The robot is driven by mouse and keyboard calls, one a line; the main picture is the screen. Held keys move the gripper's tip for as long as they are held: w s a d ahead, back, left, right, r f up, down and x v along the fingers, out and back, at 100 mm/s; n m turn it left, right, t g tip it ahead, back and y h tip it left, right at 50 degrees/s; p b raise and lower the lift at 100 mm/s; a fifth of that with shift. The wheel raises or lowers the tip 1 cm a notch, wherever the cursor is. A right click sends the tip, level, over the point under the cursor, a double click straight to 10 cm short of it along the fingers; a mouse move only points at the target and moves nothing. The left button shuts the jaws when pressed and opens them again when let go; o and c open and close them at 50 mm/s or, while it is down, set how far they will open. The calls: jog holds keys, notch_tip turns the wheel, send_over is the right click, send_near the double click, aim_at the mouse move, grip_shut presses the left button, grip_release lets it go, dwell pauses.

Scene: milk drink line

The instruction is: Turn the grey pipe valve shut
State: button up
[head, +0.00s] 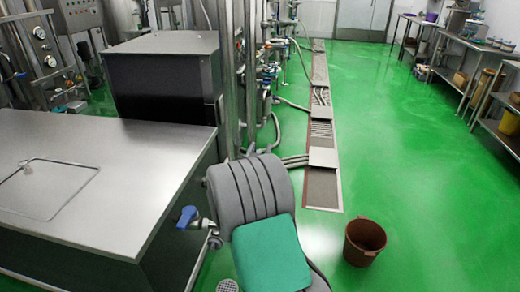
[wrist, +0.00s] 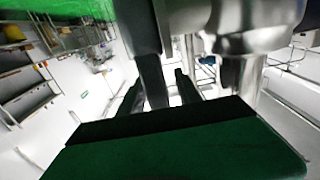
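A valve with a blue knob (head: 188,217) and a short metal stem sits beside the near right corner of the steel-topped unit, just left of my arm. No valve with a grey handle can be made out for certain in the head view. My arm's grey and green links cover that area, and my gripper's fingers are hidden there. In the wrist view, my gripper (wrist: 166,90) shows as dark fingers beyond the green housing. Shiny grey metal pipework (wrist: 245,40) is close above and right of them. Whether the fingers touch it or hold anything cannot be told.
The steel-topped unit (head: 110,150) fills the left. A dark steel cabinet (head: 165,80) and upright pipes (head: 238,70) stand behind it. A brown bucket (head: 364,242) stands on the floor at right, near the drain channel (head: 322,185). Green floor is clear beyond.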

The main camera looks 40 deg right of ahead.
jog(key=shift+c, duration=0.4)
grip_shut()
dwell(0.9)
